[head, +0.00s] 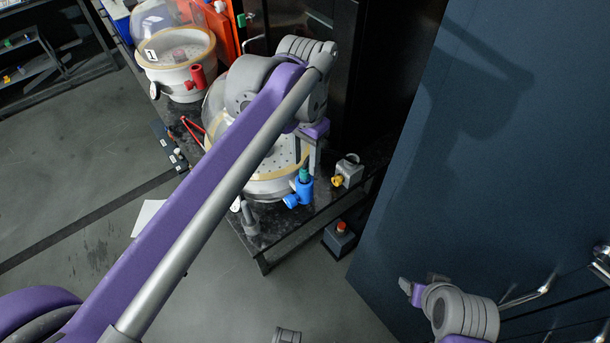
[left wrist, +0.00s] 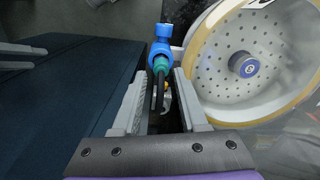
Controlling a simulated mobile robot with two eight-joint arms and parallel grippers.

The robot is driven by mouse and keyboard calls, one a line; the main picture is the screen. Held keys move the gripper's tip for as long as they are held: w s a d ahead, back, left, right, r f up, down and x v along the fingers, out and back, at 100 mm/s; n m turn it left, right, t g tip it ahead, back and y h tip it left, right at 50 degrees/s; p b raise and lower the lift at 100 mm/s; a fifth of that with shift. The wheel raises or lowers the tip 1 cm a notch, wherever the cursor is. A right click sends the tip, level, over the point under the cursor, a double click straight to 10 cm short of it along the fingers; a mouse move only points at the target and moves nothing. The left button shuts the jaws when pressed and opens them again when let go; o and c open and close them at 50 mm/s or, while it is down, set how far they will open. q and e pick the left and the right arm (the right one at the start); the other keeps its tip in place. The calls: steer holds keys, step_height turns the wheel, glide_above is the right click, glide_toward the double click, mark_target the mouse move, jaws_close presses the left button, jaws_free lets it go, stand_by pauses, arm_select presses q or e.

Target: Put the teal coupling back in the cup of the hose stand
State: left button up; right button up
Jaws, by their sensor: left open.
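The teal coupling (head: 303,174) sits at the mouth of a blue fitting (head: 304,188) beside the near round vessel. In the left wrist view the teal coupling (left wrist: 160,65) meets the blue fitting (left wrist: 160,48), and a dark hose or stem runs from it between my fingers. My left gripper (head: 314,160) is open, its fingers on either side of this line; contact is unclear. A small grey block with a yellow part and a ring on top (head: 350,173) stands to the right. I cannot tell which piece is the hose stand's cup. My right gripper (head: 408,288) shows only partly.
The near vessel (head: 268,186) has a perforated plate and tan rim. A far domed vessel (head: 177,65) has a red fitting (head: 196,77). A grey post (head: 249,220) stands at the dark bench's front corner. A dark blue panel (head: 490,150) closes off the right.

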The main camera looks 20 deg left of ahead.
mark_target(305, 168)
arm_select(q)
step_height(305, 168, down, 4)
steer(key=shift+r, duration=0.2)
jaws_close()
